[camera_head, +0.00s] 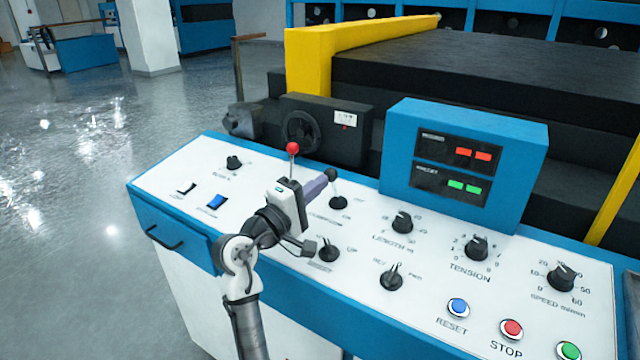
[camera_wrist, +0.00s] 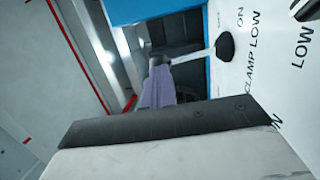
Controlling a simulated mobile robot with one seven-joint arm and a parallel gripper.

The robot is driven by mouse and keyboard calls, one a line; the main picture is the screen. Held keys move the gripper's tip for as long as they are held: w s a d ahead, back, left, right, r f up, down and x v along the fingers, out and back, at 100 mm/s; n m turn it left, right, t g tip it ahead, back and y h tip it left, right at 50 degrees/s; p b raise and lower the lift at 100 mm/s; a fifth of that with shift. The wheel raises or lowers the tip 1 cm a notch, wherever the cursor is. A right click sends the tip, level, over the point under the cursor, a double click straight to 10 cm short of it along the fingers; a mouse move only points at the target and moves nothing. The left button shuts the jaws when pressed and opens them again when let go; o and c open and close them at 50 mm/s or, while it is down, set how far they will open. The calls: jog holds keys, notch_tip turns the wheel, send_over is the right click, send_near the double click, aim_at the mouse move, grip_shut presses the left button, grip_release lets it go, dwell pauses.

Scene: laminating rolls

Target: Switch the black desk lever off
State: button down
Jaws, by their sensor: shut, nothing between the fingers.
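The black desk lever (camera_head: 333,176) stands on the white console top, with a black knob, a pale metal shaft and a round black base. In the wrist view the lever's shaft (camera_wrist: 192,55) runs left from its base, and its dark knob is at the fingertips. The print beside it there reads CLAMP LOW and ON. My gripper (camera_head: 325,180) is shut and empty, its purple-grey fingers at the knob's left side in the head view. The fingers (camera_wrist: 158,85) also show in the wrist view, overlapping the knob's lower part. I cannot tell whether they touch it.
A red-knobbed lever (camera_head: 292,148) stands close behind my gripper. A black knob (camera_head: 328,250) and the LENGTH knob (camera_head: 402,222) lie to the front and right. A blue display box (camera_head: 465,150) rises behind the console.

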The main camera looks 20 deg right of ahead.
aim_at(326, 172)
jog(key=shift+w+d+r+y+p, duration=0.1)
jog(key=shift+d+r+y+p, duration=0.15)
jog(key=shift+r+p, duration=0.3)
jog(key=shift+w+d+r+y+p, duration=0.1)
jog(key=shift+d+r+y+p, duration=0.2)
jog(key=shift+p, duration=0.3)
jog(key=shift+w+d+r+p, duration=0.2)
jog(key=shift+w+d+p, duration=0.25)
jog(key=shift+p, duration=0.05)
jog(key=shift+w+d+r+p, duration=0.2)
jog(key=shift+w+d+p, duration=0.2)
jog(key=shift+d+p, duration=0.1)
jog(key=shift+p+x, duration=0.35)
jog(key=shift+x, duration=0.45)
jog(key=shift+w+r, duration=0.15)
jog(key=shift+r, duration=0.15)
jog(key=shift+r, duration=0.1)
